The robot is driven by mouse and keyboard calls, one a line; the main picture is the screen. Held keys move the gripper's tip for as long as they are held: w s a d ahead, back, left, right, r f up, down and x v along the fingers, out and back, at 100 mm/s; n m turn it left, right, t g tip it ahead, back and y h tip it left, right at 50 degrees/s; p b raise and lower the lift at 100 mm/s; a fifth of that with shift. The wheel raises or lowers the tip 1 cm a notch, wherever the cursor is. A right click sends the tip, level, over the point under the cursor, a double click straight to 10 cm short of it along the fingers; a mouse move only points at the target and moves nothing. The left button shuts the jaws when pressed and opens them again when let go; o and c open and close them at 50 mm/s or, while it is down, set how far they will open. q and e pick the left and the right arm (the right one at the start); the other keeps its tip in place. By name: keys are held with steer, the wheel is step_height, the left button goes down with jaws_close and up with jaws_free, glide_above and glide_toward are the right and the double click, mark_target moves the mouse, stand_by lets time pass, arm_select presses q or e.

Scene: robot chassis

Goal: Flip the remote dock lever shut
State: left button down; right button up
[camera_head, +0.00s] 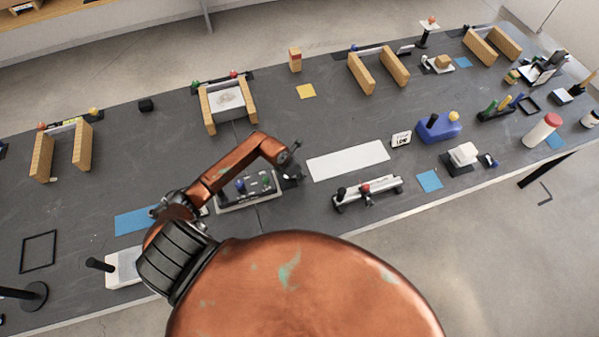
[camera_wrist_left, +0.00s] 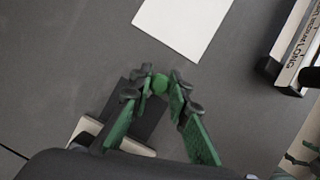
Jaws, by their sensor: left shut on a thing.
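A grey-white dock with a dark top (camera_head: 248,190) lies on the table, carrying a blue knob (camera_head: 240,185) and a green knob. My left gripper (camera_head: 291,168) is at the dock's right end, at the end of my copper arm. In the left wrist view its green-padded fingers (camera_wrist_left: 158,90) converge and are shut on a round green knob (camera_wrist_left: 160,83). A black block and a pale base (camera_wrist_left: 86,131) show beneath the fingers. The lever's stem and its angle are hidden. My right gripper is not in view.
A white sheet (camera_head: 348,160) lies just beyond the gripper. Wooden-sided stations (camera_head: 228,101) line the far edge.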

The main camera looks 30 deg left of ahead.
arm_select(q)
steer(key=shift+w+a+n+y, duration=0.25)
steer(key=shift+w+n+y, duration=0.1)
steer(key=shift+n, duration=0.55)
steer(key=c, duration=1.8)
jaws_free()
steer(key=v, duration=1.2)
